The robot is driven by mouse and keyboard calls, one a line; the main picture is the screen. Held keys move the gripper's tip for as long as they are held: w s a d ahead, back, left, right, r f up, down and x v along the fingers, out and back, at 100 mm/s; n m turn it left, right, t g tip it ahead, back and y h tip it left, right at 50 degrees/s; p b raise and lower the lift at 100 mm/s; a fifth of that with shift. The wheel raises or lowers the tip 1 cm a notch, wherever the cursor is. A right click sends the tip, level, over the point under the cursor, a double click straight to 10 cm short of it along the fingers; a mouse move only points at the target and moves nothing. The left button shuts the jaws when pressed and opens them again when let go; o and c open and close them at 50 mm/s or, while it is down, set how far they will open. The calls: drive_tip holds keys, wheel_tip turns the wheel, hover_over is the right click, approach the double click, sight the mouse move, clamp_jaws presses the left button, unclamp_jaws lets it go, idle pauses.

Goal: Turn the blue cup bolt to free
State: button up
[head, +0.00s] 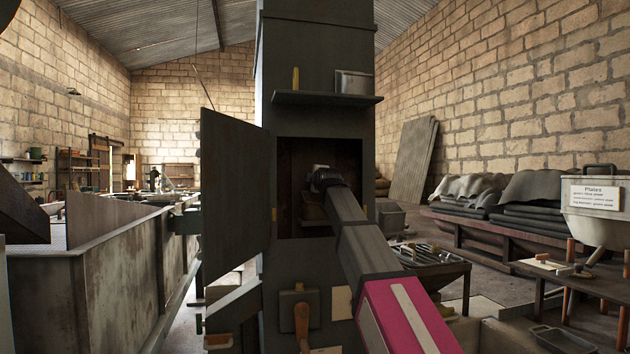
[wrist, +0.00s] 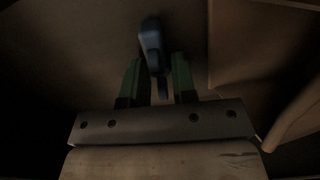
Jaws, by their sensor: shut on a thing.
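The blue cup bolt (wrist: 152,42) shows dark blue in the wrist view, at the upper middle. Its lower part lies between the two green fingers of my gripper (wrist: 157,66), which is shut on it. Its upper end sticks out past the fingertips. The light is dim, so how the bolt sits in its mount cannot be told. In the head view my arm reaches into an open cabinet (head: 290,170) in the dark grey column. The bolt and fingertips cannot be made out there.
The cabinet door (head: 235,190) stands open on the left. A shelf (head: 325,98) juts out above the opening. In the wrist view, a brown panel (wrist: 255,45) and a pale curved piece (wrist: 295,110) lie close on the right.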

drive_tip(key=shift+n, duration=0.6)
drive_tip(key=o, duration=0.9)
drive_tip(key=shift+s, duration=0.1)
drive_tip(key=v, duration=1)
drive_tip(key=shift+s+d, duration=0.1)
drive_tip(key=shift+s, duration=0.2)
